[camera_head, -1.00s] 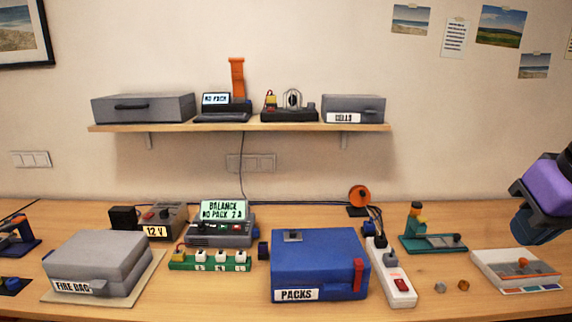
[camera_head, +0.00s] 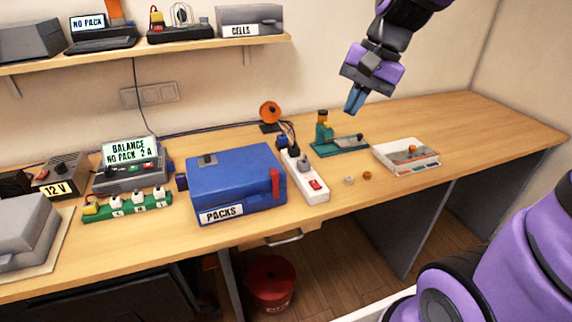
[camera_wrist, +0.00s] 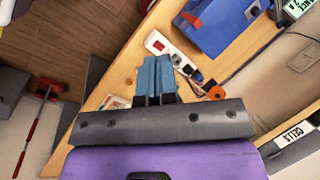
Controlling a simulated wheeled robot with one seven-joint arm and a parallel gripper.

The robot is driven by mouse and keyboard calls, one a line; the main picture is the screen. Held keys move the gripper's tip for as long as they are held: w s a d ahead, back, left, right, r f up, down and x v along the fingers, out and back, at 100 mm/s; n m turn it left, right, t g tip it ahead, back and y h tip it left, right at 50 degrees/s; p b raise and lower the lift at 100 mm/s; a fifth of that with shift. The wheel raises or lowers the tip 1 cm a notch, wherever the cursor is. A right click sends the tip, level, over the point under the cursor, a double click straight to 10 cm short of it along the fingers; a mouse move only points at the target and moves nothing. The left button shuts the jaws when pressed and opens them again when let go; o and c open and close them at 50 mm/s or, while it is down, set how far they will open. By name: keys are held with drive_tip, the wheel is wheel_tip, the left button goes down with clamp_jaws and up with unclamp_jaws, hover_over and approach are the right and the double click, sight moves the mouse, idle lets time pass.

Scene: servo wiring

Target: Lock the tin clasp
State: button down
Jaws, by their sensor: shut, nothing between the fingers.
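The blue tin labelled PACKS (camera_head: 240,188) sits on the workbench with its lid down. Its red clasp (camera_head: 276,187) is at the right end of the front face; I cannot tell whether it is latched. The tin (camera_wrist: 228,28) and the red clasp (camera_wrist: 193,19) also show at the top of the wrist view. My gripper (camera_head: 354,110) is up and to the right of the tin, above the bench, apart from everything. Its blue fingers (camera_wrist: 155,62) are together and empty.
A white power strip (camera_head: 316,190) lies just right of the tin. Beyond are a teal stand (camera_head: 340,147) and a white tray (camera_head: 405,158). A green socket board (camera_head: 127,204) and a charger (camera_head: 130,172) stand left. The right end of the bench is clear.

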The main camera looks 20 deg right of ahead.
drive_tip(key=w+d+f+m+g+y, duration=0.1)
drive_tip(key=w+d+f+m+y, duration=0.15)
drive_tip(key=w+f+m, duration=0.45)
drive_tip(key=w+d+f+m+g+y, duration=0.1)
drive_tip(key=w+d+f+m+y, duration=0.2)
drive_tip(key=w+f, duration=0.75)
approach(272, 171)
wheel_tip(272, 171, down, 6)
drive_tip(key=a, duration=0.1)
drive_tip(key=shift+s+a+r+m, duration=0.1)
drive_tip(key=shift+s+a+m, duration=0.1)
drive_tip(key=shift+a, duration=0.3)
drive_tip(key=shift+s+a+r+m, duration=0.1)
drive_tip(key=shift+a+m, duration=0.1)
drive_tip(key=shift+a, duration=0.3)
drive_tip(key=shift+a, duration=1.5)
drive_tip(key=shift+d, duration=0.1)
